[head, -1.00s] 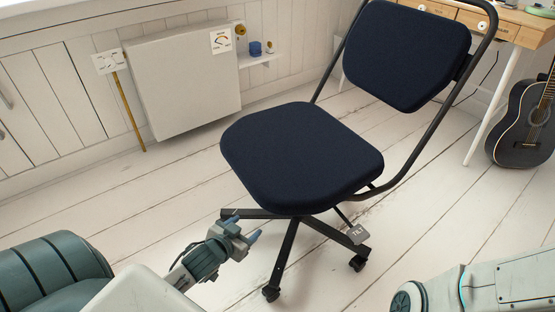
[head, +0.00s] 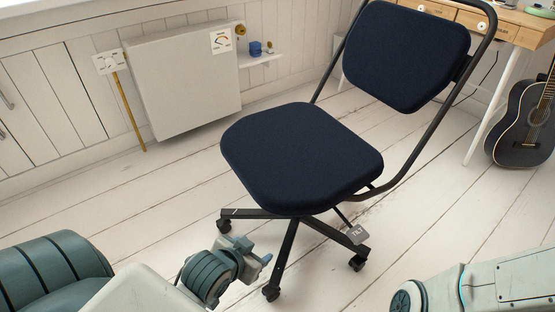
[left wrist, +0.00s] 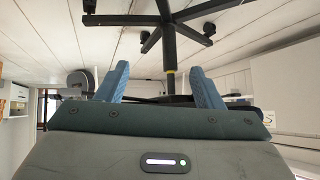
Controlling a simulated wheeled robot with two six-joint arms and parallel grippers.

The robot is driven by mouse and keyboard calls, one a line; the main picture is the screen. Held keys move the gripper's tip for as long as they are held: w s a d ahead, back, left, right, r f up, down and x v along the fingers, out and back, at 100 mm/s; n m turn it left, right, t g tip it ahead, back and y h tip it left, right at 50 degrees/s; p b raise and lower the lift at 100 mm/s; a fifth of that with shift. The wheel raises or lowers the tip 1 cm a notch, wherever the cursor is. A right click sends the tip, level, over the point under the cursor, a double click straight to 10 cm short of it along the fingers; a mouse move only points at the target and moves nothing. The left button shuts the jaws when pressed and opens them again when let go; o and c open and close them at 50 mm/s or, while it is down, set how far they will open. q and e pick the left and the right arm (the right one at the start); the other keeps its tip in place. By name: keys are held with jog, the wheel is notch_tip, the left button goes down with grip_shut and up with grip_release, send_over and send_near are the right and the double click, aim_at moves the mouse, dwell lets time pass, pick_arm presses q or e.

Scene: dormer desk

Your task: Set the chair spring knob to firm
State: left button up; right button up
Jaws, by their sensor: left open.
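The dark blue office chair (head: 302,158) stands on the floor in the middle of the head view, its seat tilted in the picture. A grey tag marked TILT (head: 357,234) hangs on a rod below the seat's right side. I cannot make out the spring knob; the seat hides its underside in the head view. My left gripper (head: 253,250) is low, at the left front of the chair base, open and empty. In the left wrist view, which looks upside down, the chair's column (left wrist: 169,62) with a yellow band shows between the spread fingers (left wrist: 159,85).
The five-star base (head: 285,252) with its casters is close to my left gripper. A white radiator (head: 185,88) and a small shelf (head: 262,59) are at the back wall. A guitar (head: 525,120) leans by the desk at right. My right arm (head: 490,285) is at lower right.

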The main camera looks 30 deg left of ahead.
pick_arm(q)
jog(key=w+r+t, duration=0.2)
jog(key=r+t, duration=0.2)
jog(key=r, duration=0.4)
jog(key=w+d+r+t+p, duration=0.1)
jog(key=w+r+t, duration=0.2)
jog(key=r, duration=0.5)
jog(key=w+d+r+t+h, duration=0.1)
jog(key=w+r+t, duration=0.2)
jog(key=r+t, duration=0.2)
jog(key=shift+r, duration=1.45)
jog(key=shift+s+d, duration=0.1)
